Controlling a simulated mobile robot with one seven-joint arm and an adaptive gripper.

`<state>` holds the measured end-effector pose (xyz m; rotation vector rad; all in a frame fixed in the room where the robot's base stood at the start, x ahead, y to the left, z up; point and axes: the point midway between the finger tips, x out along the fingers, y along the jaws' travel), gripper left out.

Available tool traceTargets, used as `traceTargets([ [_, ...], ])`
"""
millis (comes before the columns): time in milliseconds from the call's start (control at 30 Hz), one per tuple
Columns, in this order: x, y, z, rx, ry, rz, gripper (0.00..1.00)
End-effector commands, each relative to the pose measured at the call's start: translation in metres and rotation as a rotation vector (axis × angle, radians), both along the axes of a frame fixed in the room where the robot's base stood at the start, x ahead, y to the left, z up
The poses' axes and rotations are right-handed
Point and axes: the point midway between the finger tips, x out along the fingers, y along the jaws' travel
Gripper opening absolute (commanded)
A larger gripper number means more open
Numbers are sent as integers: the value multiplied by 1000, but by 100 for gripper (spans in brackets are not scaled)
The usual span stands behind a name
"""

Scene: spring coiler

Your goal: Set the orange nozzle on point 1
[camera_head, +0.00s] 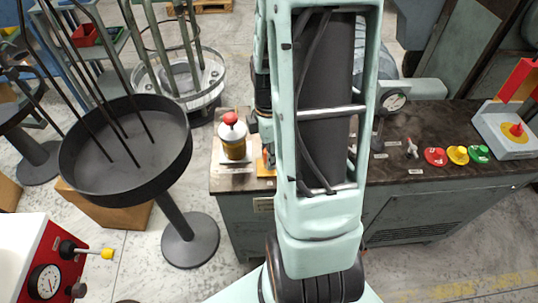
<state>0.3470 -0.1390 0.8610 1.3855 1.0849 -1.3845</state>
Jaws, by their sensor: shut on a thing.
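My gripper (264,138) is above the left part of the dark workbench, mostly hidden behind my own pale green arm. An orange piece (267,161), which appears to be the orange nozzle, shows just below it at the arm's left edge. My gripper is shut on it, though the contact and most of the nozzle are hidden. I cannot tell whether the nozzle touches the bench. Small white labels lie on the bench, too small to read, so I cannot tell which marks point 1.
A yellow jar with a red knob (233,138) stands close left of my gripper. A round black tray (75,160) stands left.

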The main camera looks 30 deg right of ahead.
Motion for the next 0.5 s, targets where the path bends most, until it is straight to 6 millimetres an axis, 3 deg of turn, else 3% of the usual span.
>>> traceTargets([
  [500, 0, 0, -7, 0, 0, 0, 0],
])
